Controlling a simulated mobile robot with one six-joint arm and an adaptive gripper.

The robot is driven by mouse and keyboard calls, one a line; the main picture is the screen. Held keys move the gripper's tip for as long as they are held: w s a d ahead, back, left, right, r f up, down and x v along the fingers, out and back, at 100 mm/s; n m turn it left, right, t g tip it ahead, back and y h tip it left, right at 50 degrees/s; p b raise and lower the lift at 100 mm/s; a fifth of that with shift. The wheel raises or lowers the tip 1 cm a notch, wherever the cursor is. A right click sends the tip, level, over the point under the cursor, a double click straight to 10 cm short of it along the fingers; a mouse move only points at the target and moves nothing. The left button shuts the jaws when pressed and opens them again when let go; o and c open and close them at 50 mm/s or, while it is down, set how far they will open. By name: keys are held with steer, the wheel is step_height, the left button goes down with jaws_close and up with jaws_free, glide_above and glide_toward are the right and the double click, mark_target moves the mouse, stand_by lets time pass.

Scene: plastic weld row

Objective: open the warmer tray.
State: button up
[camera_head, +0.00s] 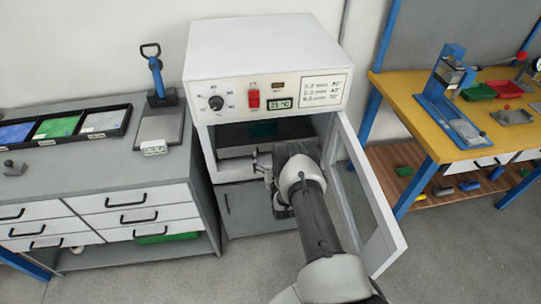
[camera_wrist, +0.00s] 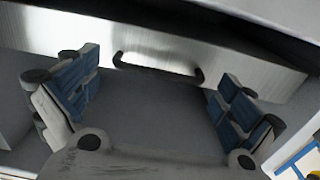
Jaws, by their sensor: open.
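The white warmer (camera_head: 262,45) stands at the back middle, with its glazed door (camera_head: 385,225) swung open to the right. The warmer tray (camera_wrist: 220,62) shows in the wrist view as a bright metal front with a black bar handle (camera_wrist: 158,69). In the head view, my gripper (camera_head: 262,168) is at the warmer's opening, and my arm hides much of the tray front. In the wrist view, my gripper (camera_wrist: 150,98) is open, its blue-padded fingers on either side of the handle and apart from it. Nothing is between the fingers.
A grey bench (camera_head: 60,178) with drawers and a sheet rack (camera_head: 72,128) stands left of the warmer. A yellow-topped table (camera_head: 415,125) with a blue press (camera_head: 447,95) stands to the right. The open door stands close beside my arm. Clear floor lies in front.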

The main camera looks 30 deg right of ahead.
steer(key=shift+x, duration=1.05)
steer(key=shift+s+r, duration=0.1)
steer(key=c, duration=1.4)
